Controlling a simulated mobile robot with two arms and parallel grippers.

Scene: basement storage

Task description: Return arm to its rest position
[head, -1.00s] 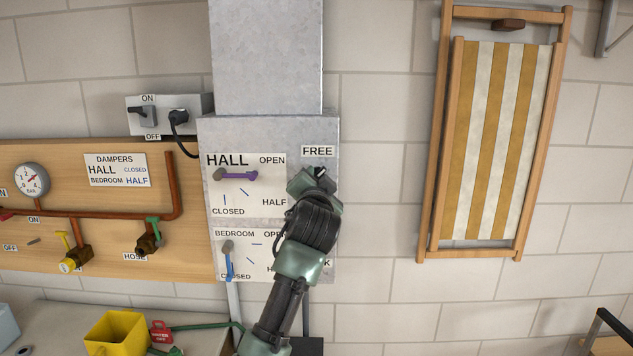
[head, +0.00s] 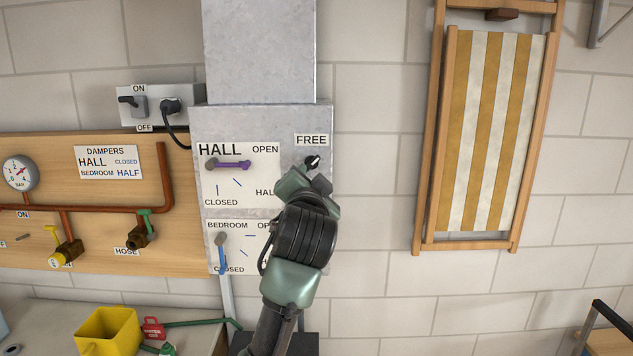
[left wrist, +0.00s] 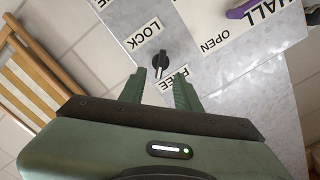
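My left gripper (head: 305,183) is in front of the grey damper box, just below a small black knob (head: 312,162) under the FREE label. In the left wrist view the two green fingers (left wrist: 160,82) are apart with nothing between them. The knob (left wrist: 160,61) lies just beyond their tips, and its light pointer mark is toward FREE. My left arm comes up from the bottom and hides part of the box's lower right. My right gripper is not in view.
The purple HALL lever (head: 230,164) lies level toward OPEN. The blue BEDROOM lever (head: 221,255) hangs toward CLOSED. A folded deckchair (head: 487,130) hangs on the wall at right. A yellow container (head: 108,330) stands on the bench at lower left. The wall between box and deckchair is bare.

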